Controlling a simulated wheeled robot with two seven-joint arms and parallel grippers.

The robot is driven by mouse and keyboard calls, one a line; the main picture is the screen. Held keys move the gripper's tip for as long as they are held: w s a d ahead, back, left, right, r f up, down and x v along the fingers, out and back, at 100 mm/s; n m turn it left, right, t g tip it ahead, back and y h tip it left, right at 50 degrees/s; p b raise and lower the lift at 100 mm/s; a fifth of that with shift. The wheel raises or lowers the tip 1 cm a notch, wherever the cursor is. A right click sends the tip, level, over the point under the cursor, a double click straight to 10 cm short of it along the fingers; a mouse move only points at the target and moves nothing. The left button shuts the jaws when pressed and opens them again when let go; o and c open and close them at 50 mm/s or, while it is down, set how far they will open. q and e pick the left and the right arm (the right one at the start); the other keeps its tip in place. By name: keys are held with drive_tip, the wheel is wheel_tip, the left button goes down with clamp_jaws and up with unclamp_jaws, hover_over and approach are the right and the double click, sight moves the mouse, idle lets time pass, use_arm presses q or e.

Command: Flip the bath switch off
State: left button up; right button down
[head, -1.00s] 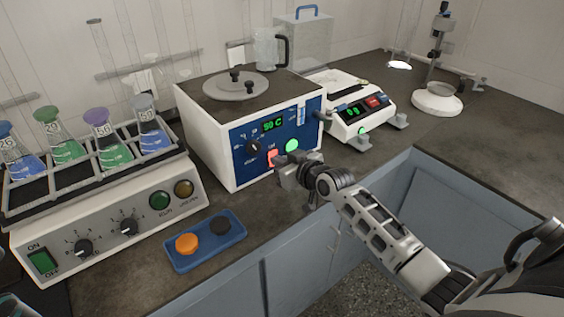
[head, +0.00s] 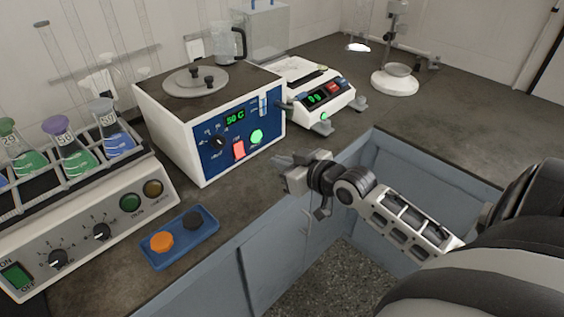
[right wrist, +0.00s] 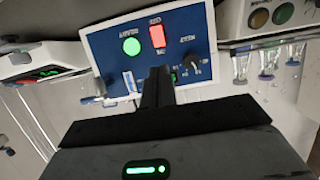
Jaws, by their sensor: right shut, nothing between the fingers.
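The water bath (head: 210,125) is a white box with a blue front panel, a lidded dark top and a green "50 C" display. Its rocker switch (head: 239,150) glows red, beside a round green light (head: 256,137) and a dark knob. My right gripper (head: 277,161) is shut and empty, in front of the panel, right of the switch and apart from it. In the right wrist view the closed fingers (right wrist: 157,88) point at the panel, with the red switch (right wrist: 157,36) and green light (right wrist: 131,46) showing upside down. My left gripper is out of view.
A shaker (head: 90,240) with flasks stands at left. A blue tray (head: 180,257) with an orange and a dark cap lies in front of the bath. A balance (head: 318,95) stands at its right. The bench front edge runs below my right gripper.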

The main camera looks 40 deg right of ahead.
sight(241, 153)
idle(0.3)
drive_tip(key=m, duration=1.2)
drive_tip(key=f+m+p, duration=0.1)
drive_tip(key=m, duration=0.5)
drive_tip(key=shift+s+d+g, duration=0.1)
drive_tip(key=shift+d+g, duration=0.1)
drive_tip(key=shift+g, duration=0.1)
drive_tip(key=x, duration=1.3)
drive_tip(key=shift+d+b, duration=0.1)
drive_tip(key=shift+b, duration=0.25)
drive_tip(key=shift+w+f, duration=0.2)
drive_tip(key=shift+w, duration=0.3)
